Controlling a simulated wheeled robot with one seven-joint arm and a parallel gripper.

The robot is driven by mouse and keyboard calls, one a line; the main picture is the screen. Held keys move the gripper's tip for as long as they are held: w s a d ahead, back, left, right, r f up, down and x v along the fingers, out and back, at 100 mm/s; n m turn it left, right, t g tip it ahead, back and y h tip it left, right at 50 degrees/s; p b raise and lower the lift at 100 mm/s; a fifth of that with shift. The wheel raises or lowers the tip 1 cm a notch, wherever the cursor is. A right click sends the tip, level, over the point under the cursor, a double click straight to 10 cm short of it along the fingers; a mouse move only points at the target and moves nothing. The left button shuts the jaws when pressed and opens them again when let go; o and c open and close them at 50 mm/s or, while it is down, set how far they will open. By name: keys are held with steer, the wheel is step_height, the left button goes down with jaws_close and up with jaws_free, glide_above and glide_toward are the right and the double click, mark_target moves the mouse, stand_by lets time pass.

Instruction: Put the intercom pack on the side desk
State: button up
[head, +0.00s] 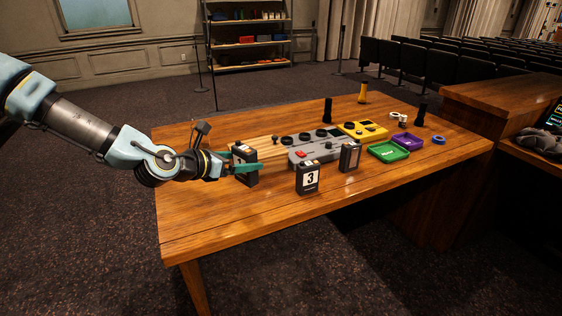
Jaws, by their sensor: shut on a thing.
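My gripper (247,161) has teal fingers and is shut on a black box-shaped pack (247,177) at the left part of the wooden table (220,220). The pack is upright, with a pale label partly covered by the fingers. I cannot tell whether its base touches the table. Two similar dark packs stand to the right: one marked "3" (308,178) near the front edge, and one with a grey face (349,157). A separate wooden desk (506,92) stands at the right, beyond the table's end; it may be the side desk.
A green tray (388,152), a purple tray (407,141) and blue tape (438,140) lie at the right. Dark upright cylinders stand behind. The table's front left is clear.

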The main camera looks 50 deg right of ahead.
step_height(320, 180, down, 9)
steer(key=shift+r+p, duration=0.1)
steer(key=shift+p, duration=1.05)
steer(key=shift+f, duration=0.4)
steer(key=shift+f, duration=0.2)
steer(key=o, duration=1.5)
steer(key=shift+r, duration=0.15)
